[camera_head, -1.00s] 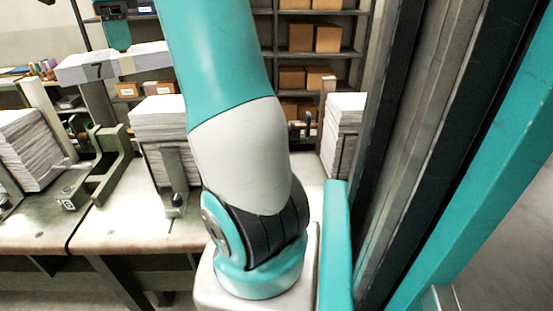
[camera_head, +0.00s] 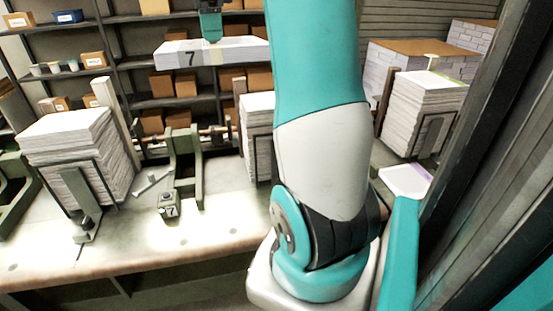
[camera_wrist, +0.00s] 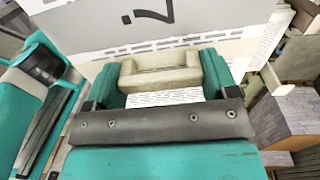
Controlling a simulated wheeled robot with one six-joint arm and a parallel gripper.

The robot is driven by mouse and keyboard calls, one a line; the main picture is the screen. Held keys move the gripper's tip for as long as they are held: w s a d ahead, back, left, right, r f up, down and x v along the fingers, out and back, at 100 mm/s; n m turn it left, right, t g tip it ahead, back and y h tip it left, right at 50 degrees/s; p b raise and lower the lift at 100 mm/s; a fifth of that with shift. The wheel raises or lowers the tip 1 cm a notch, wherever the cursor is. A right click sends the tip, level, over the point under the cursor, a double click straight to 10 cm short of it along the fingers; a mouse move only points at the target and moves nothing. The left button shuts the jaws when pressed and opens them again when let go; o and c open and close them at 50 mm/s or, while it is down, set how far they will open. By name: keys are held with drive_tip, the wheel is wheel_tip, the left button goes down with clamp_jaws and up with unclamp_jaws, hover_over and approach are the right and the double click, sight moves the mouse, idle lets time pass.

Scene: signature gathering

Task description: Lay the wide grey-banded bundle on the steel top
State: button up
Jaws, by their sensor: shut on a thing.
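The wide white paper bundle (camera_head: 240,50) has a grey band marked 7. It hangs level in the air over the back of the bench, in front of the shelves. My gripper (camera_head: 211,40) is shut on it from above.
Tall paper stacks stand in frames on the bench, at left (camera_head: 70,150), middle (camera_head: 258,140) and right (camera_head: 420,110). A green press (camera_head: 185,170) with a 7 tag stands between the left and middle ones. A thin paper pile (camera_head: 405,181) lies at right.

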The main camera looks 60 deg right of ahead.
drive_tip(key=shift+t+h, duration=0.3)
drive_tip(key=shift+h, duration=0.1)
drive_tip(key=f+b, duration=0.4)
drive_tip(key=f, duration=1.2)
drive_tip(key=s+f+b, duration=0.1)
drive_tip(key=f+b, duration=0.4)
drive_tip(key=f, duration=1.2)
drive_tip(key=d+f+b, duration=0.1)
drive_tip(key=f+b, duration=0.4)
drive_tip(key=f, duration=1.2)
drive_tip(key=shift+s+f, duration=0.2)
drive_tip(key=shift+s, duration=0.05)
drive_tip(key=shift+f+b, duration=0.1)
drive_tip(key=shift+b, duration=0.2)
